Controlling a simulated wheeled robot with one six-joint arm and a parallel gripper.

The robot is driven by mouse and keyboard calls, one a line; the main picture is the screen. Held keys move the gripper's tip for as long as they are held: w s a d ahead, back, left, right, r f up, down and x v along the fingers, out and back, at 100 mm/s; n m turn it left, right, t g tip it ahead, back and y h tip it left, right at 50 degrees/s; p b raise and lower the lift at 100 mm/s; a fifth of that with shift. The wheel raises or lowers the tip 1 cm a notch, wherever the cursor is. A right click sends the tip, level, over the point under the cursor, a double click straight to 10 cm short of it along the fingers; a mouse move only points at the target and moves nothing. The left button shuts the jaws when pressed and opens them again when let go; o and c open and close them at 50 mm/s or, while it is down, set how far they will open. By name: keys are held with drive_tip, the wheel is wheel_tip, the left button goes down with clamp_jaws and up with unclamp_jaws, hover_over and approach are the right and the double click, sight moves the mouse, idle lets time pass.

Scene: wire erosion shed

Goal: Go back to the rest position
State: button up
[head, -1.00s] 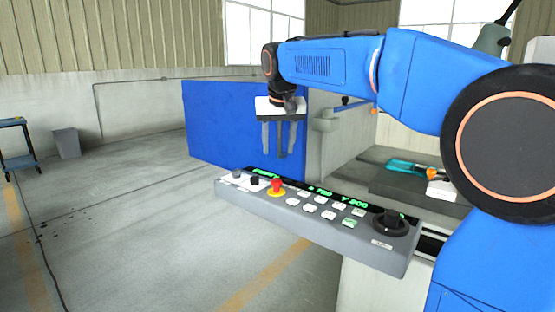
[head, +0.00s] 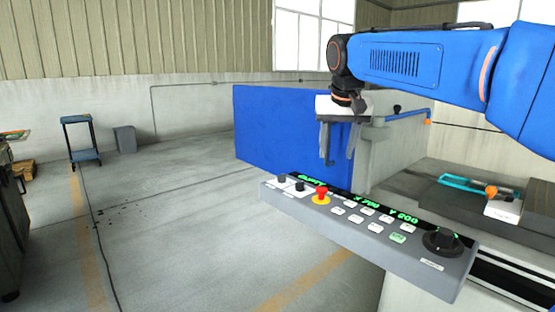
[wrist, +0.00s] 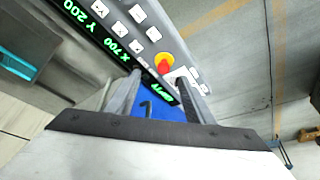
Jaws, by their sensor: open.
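My gripper (head: 338,142) hangs from the blue arm behind the control panel (head: 365,240), with its two fingers pointing down. The fingers are apart and nothing is between them. In the wrist view my gripper (wrist: 158,90) also shows spread fingers, with the panel (wrist: 150,30) beyond them. The panel carries a red emergency button on a yellow ring (head: 321,195), several white keys, a black dial (head: 441,240) and a green readout showing X 700 Y 200. One key near the dial looks greenish.
A blue partition (head: 285,130) stands behind my gripper. At the right is the machine bed with a teal-framed item (head: 475,185) and a white block (head: 502,207). A blue trolley (head: 80,140) and a grey bin (head: 125,139) stand far left.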

drive_tip(key=s+d+f, duration=0.3)
drive_tip(key=s+f, duration=1)
drive_tip(key=s, duration=0.3)
drive_tip(key=s+d+f+n, duration=0.1)
drive_tip(key=s+d+f, duration=0.2)
drive_tip(key=s+f, duration=1.1)
drive_tip(key=shift+s+f+n+y, duration=0.25)
drive_tip(key=shift+s+n+y, duration=0.05)
drive_tip(key=shift+s, duration=0.75)
drive_tip(key=shift+d, duration=0.1)
